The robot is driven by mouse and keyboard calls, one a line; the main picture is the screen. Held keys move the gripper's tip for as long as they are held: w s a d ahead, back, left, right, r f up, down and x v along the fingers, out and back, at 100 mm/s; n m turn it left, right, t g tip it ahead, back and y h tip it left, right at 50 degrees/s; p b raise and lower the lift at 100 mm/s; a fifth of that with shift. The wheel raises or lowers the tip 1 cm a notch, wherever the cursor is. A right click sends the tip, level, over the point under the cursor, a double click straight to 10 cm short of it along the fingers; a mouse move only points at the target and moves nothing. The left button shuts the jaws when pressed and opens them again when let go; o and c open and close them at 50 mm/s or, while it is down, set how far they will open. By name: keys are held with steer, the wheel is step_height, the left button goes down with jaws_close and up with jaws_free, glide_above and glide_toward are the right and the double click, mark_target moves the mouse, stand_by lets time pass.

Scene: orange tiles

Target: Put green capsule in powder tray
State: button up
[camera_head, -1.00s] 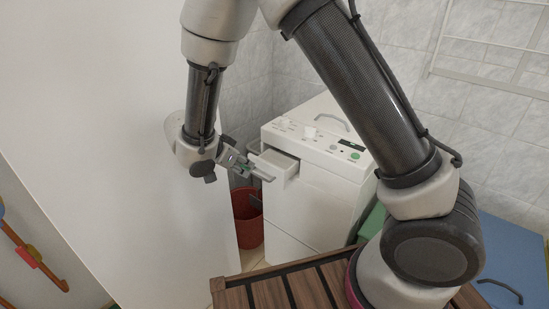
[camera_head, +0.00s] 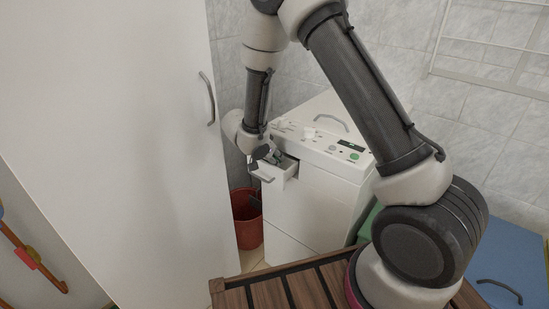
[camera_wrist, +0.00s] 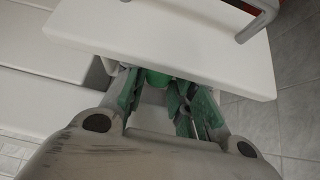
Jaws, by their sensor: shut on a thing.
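The powder tray (camera_head: 290,172) is a white drawer pulled out from the upper front of the white washing machine (camera_head: 322,195). My gripper (camera_head: 271,158) is at the open tray, close over its outer end, pointing down toward it. In the wrist view my gripper (camera_wrist: 158,92) has green finger pads and is shut on the green capsule (camera_wrist: 158,78). Only a small rounded green part of the capsule shows between the fingers. The white front panel of the tray (camera_wrist: 200,45) lies just beyond the fingertips. The tray's inside is mostly hidden by my gripper.
A tall white cabinet (camera_head: 120,140) with a grey handle stands close on the left. A red bucket (camera_head: 247,222) stands on the floor below the tray. A slatted wooden top (camera_head: 260,292) is in front, and a blue lidded box (camera_head: 510,255) is at the right.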

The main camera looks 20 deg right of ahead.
steer(key=shift+w+d+r+y, duration=0.15)
steer(key=shift+w+r+y, duration=0.1)
steer(key=shift+r+y, duration=0.25)
steer(key=shift+w+d+g+y, duration=0.1)
steer(key=shift+g+y, duration=0.7)
steer(key=shift+g, duration=0.1)
steer(key=shift+f, duration=0.4)
steer(key=shift+f, duration=0.1)
steer(key=shift+f, duration=0.5)
steer(key=o, duration=0.9)
steer(key=v, duration=1.3)
steer(key=shift+d+r, duration=0.2)
steer(key=shift+r, duration=0.05)
